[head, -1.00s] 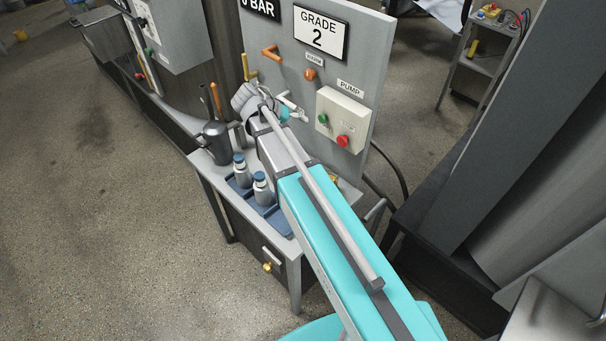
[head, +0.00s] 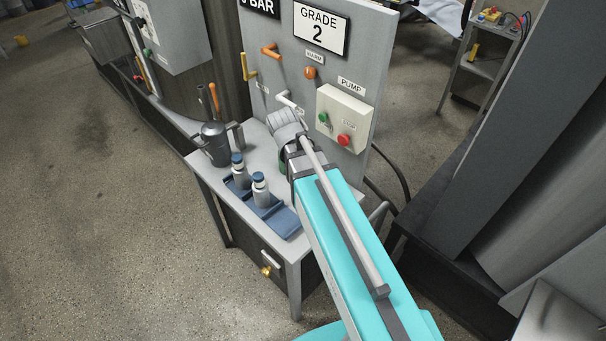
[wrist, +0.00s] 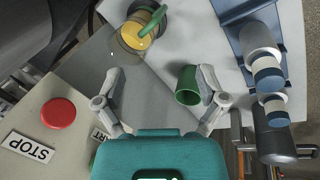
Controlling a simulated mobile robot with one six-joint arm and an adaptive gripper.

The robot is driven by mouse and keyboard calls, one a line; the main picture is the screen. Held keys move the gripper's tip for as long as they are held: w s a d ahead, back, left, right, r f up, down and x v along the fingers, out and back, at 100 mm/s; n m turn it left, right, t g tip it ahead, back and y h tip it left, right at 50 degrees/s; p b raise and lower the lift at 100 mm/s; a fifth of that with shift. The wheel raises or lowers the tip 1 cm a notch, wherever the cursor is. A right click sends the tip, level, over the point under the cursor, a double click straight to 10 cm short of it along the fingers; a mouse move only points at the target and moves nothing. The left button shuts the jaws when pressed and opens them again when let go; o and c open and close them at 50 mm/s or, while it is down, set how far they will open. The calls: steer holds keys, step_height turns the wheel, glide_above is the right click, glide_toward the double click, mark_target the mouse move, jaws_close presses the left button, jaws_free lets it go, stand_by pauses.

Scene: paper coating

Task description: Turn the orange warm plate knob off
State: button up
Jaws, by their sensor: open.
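The orange warm knob (head: 310,73) sits on the upright grey panel (head: 365,60), under a small label that seems to read WARM and left of the PUMP label. It is not visible in the wrist view. My gripper (wrist: 160,74) is open and empty in the wrist view, its two fingers spread above the table. A green cup (wrist: 188,85) appears between the fingers, nearer the right one, and I see no contact. In the head view my wrist is below the knob, in front of the panel's lower part, and my arm hides the fingers.
An orange lever (head: 270,51), yellow lever (head: 247,67) and white lever (head: 290,101) stick out left of the knob. The pump box (head: 340,110) has green and red buttons. A blue tray (head: 278,220) with bottles and a dark jug (head: 215,145) stand on the table.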

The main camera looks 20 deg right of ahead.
steer(key=shift+s+a+f+y, duration=0.25)
steer(key=shift+s+f+y, duration=0.15)
steer(key=shift+s, duration=0.25)
steer(key=s, duration=0.1)
steer(key=s+a+n+y, duration=0.1)
steer(key=s+y, duration=0.1)
steer(key=shift+s+a+f, duration=0.15)
steer(key=shift+s+a, duration=0.1)
steer(key=shift+s, duration=0.15)
stand_by(1.1)
